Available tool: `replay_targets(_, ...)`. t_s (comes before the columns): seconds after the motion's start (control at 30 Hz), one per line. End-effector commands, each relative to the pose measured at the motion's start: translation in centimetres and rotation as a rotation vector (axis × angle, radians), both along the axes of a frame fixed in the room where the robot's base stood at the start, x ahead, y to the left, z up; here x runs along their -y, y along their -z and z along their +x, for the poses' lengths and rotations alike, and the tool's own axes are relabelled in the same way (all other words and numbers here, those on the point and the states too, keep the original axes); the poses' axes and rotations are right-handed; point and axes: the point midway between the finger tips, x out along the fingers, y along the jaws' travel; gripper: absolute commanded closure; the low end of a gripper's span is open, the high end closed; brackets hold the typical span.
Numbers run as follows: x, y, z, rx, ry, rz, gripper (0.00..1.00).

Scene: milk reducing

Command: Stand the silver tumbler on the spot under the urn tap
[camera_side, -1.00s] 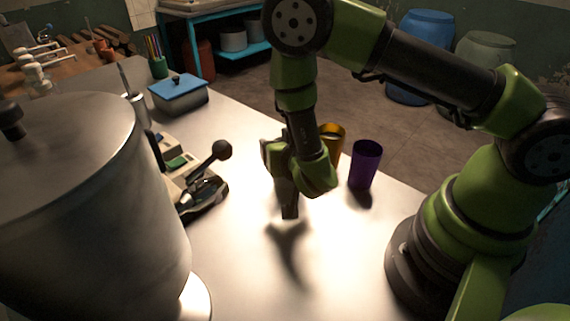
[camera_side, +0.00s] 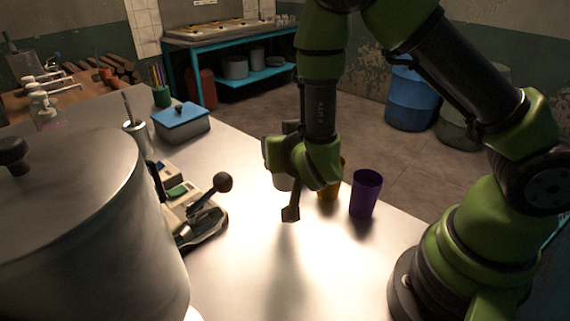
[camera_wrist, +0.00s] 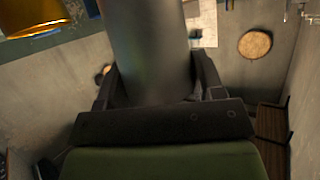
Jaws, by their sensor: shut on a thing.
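The silver tumbler (camera_wrist: 150,45) is a grey cylinder between the two fingers of my gripper (camera_wrist: 157,85) in the wrist view. In the side view only a pale bit of the tumbler (camera_side: 282,183) shows beside my gripper (camera_side: 287,175); the wrist hides the rest. My gripper is shut on it, above the table and left of the cups. The large silver urn (camera_side: 85,220) fills the left of the side view. Its tap and the spot under it cannot be made out.
A purple cup (camera_side: 366,197) and an amber cup (camera_side: 329,192) stand just right of my gripper. A black-knobbed lever device (camera_side: 200,215) stands between urn and gripper. A blue-lidded box (camera_side: 181,124) is behind. The table (camera_side: 245,265) is bare in front.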

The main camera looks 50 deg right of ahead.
Motion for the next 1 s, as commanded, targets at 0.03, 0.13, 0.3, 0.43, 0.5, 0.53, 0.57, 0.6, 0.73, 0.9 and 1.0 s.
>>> replay_targets(0.03, 0.0, -0.8, 0.0, 0.004, 0.001, 0.003, 0.66)
replay_targets(0.13, 0.0, -1.9, 0.0, 0.003, 0.000, 0.002, 0.66)
replay_targets(0.3, 0.0, -2.7, 0.0, -0.001, -0.002, 0.000, 0.66)
replay_targets(0.43, -0.5, -2.5, 0.7, -0.003, -0.053, -0.002, 0.66)
replay_targets(0.5, -1.2, -2.2, 1.4, -0.003, -0.121, -0.002, 0.66)
replay_targets(0.53, -1.6, -1.9, 1.8, -0.003, -0.158, -0.002, 0.66)
replay_targets(0.57, -2.1, -1.7, 2.2, -0.004, -0.203, -0.001, 0.66)
replay_targets(0.6, -2.9, -1.3, 2.7, -0.004, -0.269, -0.002, 0.66)
replay_targets(0.73, -6.1, 0.3, 3.8, -0.006, -0.530, -0.002, 0.66)
replay_targets(0.9, -10.7, 2.9, 1.8, -0.011, -0.932, 0.002, 0.66)
replay_targets(1.0, -12.7, 4.0, -1.2, -0.010, -1.176, 0.005, 0.66)
